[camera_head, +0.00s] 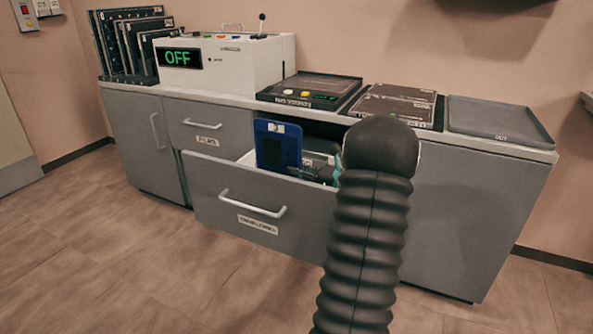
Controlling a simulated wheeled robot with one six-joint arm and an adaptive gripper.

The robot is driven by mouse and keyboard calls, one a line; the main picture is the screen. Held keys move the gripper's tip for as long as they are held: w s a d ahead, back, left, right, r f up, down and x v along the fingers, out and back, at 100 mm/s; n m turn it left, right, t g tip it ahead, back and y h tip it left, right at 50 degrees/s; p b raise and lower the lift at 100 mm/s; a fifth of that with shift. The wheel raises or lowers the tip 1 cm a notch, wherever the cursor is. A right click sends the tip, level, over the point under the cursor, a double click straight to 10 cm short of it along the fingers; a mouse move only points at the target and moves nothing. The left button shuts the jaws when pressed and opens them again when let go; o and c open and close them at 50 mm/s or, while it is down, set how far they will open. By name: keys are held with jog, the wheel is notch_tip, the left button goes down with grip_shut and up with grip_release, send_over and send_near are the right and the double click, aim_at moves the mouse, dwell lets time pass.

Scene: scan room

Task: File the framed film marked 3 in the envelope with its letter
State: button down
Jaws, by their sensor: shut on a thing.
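My gripper (312,172) is partly hidden behind my own black ribbed arm and is shut on a blue flat piece (267,148). The piece stands upright over the open lower drawer (232,195). It has a darker panel and a small white label at its top; the label is too small to read, and I cannot tell whether it is an envelope or a frame. Pale flat items (318,160) show inside the drawer. Dark framed films (130,45) stand in a row at the counter's left end. I cannot make out which is marked 3.
A white machine (225,62) with a lit "OFF" display and a lever stands on the counter (375,128). The floor in front is clear.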

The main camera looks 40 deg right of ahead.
jog(key=shift+f+b, duration=0.65)
jog(key=shift+f, duration=0.65)
jog(key=c, duration=1.2)
grip_release()
jog(key=v, duration=1.2)
notch_tip(320, 180, up, 6)
jog(key=p, duration=0.5)
